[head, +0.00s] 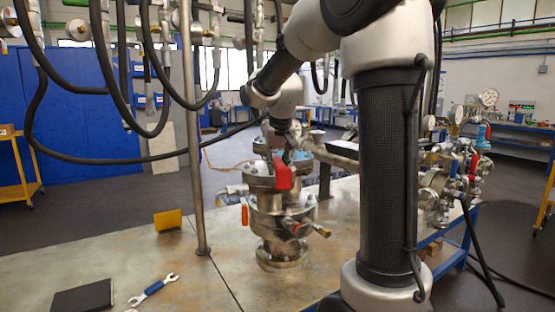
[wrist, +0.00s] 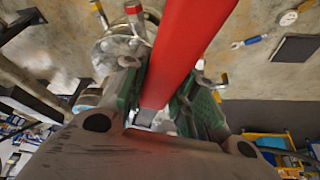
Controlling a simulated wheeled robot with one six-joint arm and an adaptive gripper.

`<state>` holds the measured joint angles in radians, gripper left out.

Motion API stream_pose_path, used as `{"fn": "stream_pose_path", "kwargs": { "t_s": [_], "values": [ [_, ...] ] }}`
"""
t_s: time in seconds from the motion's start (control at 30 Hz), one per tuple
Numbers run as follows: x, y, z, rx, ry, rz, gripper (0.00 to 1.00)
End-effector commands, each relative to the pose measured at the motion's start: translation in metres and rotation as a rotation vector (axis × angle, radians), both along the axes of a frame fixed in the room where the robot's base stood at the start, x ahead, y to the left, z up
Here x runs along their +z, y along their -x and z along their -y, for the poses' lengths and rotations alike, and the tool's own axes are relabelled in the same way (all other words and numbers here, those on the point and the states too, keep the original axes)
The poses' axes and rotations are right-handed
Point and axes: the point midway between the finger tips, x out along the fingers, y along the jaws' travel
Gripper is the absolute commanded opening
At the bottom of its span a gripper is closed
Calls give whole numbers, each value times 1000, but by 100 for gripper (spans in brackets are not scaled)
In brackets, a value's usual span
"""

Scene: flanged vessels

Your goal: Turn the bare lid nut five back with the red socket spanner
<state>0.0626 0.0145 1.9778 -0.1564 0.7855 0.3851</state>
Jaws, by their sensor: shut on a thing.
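My gripper (head: 285,157) is above the flanged vessel (head: 268,214) in the head view. It is shut on the red socket spanner (head: 282,174), whose red body shows beside the lid. In the wrist view, the green-padded fingers (wrist: 162,88) clasp the spanner (wrist: 190,40), which runs from between them to the top edge. The vessel's metal flange (wrist: 122,46) is left of the spanner there. I cannot make out the bare lid nut, nor whether the socket end sits on a nut; the spanner and my gripper cover part of the lid.
The vessel stands on a metal-topped table (head: 222,276). A metal post (head: 194,150) rises close on its left, with black hoses hanging around it. A yellow block (head: 168,220), a blue-handled spanner (head: 154,290) and a dark pad (head: 83,298) lie left. Gauged fittings (head: 440,190) stand right.

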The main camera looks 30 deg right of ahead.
Motion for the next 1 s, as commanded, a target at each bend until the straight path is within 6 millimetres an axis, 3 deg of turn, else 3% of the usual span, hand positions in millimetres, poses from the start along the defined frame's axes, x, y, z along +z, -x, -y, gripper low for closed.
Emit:
{"fn": "stream_pose_path", "kwargs": {
  "t_s": [0.37,1.0],
  "values": [
    [-2,0,0,1,0,0,0],
    [-24,1,0,1,0,0,0]
  ]
}}
